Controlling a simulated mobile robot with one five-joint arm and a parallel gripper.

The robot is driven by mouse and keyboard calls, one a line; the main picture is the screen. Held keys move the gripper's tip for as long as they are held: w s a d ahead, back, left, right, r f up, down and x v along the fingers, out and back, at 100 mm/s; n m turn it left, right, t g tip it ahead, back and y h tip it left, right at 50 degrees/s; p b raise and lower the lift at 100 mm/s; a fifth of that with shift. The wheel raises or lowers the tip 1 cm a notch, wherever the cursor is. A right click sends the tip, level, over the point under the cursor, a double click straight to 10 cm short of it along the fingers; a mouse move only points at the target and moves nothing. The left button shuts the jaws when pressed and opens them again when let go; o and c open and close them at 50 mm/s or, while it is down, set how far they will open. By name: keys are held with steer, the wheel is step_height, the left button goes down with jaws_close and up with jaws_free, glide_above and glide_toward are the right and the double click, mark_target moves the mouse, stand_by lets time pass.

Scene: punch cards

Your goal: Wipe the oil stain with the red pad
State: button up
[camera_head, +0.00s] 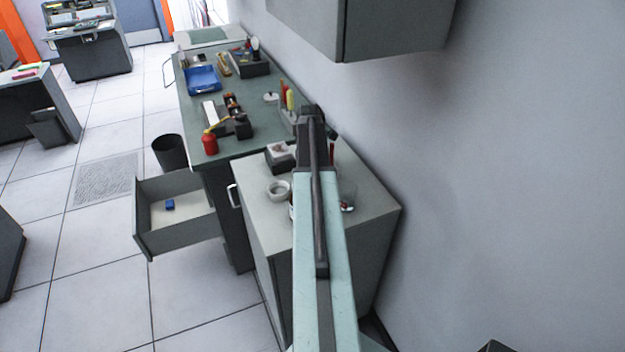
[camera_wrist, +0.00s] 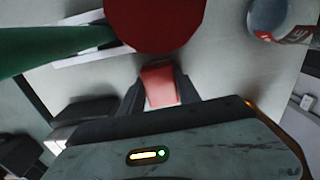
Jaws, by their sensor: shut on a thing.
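My gripper (camera_wrist: 160,72) is shut on a small pinkish-red block (camera_wrist: 160,88), which shows between its two fingers in the wrist view. This looks like the red pad or its grip. A large round dark-red thing (camera_wrist: 155,22) shows just beyond the fingertips; I cannot tell whether it joins the block. In the head view my arm reaches over the light grey cabinet (camera_head: 257,217), and its fingers and load are hidden. I cannot make out the oil stain in either view.
A white ring-shaped dish (camera_head: 278,190) stands on the cabinet. An open drawer (camera_head: 180,235) juts left. A wall cupboard (camera_head: 395,30) hangs above right. A labelled cylinder (camera_wrist: 268,18) shows at the wrist view's upper right.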

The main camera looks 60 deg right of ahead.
steer(key=shift+r, duration=0.1)
step_height(320, 180, up, 6)
steer(key=p, duration=0.6)
step_height(320, 180, up, 3)
steer(key=p, duration=0.3)
steer(key=shift+r, duration=0.1)
